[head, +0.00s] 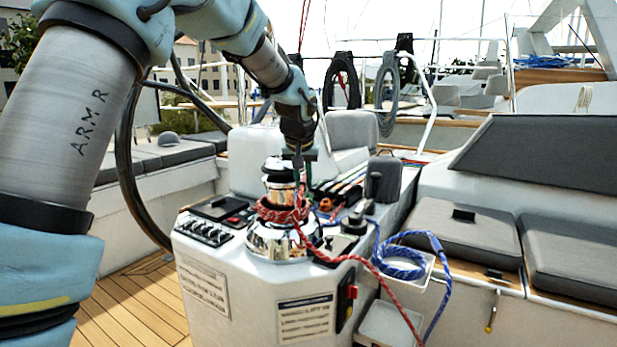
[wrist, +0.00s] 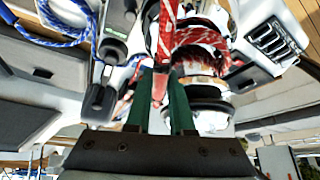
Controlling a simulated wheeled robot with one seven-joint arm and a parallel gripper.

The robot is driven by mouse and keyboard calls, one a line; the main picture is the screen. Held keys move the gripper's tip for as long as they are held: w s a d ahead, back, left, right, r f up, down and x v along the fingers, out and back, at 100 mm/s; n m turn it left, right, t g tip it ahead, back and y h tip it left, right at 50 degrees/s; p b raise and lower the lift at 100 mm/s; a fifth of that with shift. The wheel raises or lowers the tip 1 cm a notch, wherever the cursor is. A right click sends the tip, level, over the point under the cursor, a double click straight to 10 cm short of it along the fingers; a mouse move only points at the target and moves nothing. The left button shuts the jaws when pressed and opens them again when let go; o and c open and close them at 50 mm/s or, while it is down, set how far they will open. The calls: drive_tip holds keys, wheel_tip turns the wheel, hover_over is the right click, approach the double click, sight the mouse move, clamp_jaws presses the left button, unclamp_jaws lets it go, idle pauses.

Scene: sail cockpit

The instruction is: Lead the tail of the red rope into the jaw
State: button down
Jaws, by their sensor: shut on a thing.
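A chrome winch (head: 280,243) stands on the white pedestal, with the red rope (head: 283,212) wound around its drum. Its top, where the jaw (head: 280,180) sits, is partly behind my gripper (head: 300,162). In the wrist view, my gripper (wrist: 160,95) has green fingers shut on the red rope (wrist: 160,84), close beside the winch (wrist: 205,92). The rope's free length runs from the winch down to the right over the pedestal's edge. I cannot tell from these views whether any rope lies in the jaw.
A blue rope (head: 405,262) lies coiled in a white holder right of the winch. Switches (head: 204,232) and a black-handled lever (head: 358,217) flank the winch. Grey-cushioned benches (head: 465,230) stand to the right. Open teak floor (head: 130,305) lies left of the pedestal.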

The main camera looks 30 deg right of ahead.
drive_tip(key=shift+a+r+m+p, duration=0.2)
drive_tip(key=shift+a+m+p, duration=0.1)
drive_tip(key=shift+a, duration=0.2)
drive_tip(key=shift+s+f+m, duration=0.1)
drive_tip(key=shift+f+m, duration=0.1)
drive_tip(key=shift+m, duration=0.1)
drive_tip(key=shift+a+h, duration=0.15)
drive_tip(key=shift+h, duration=0.15)
drive_tip(key=m+p, duration=0.1)
drive_tip(key=a+g+p, duration=0.1)
drive_tip(key=a+m+p, duration=0.1)
drive_tip(key=p, duration=0.1)
drive_tip(key=shift+w+a+m+h, duration=0.25)
drive_tip(key=shift+m+h, duration=0.05)
drive_tip(key=shift+h, duration=0.1)
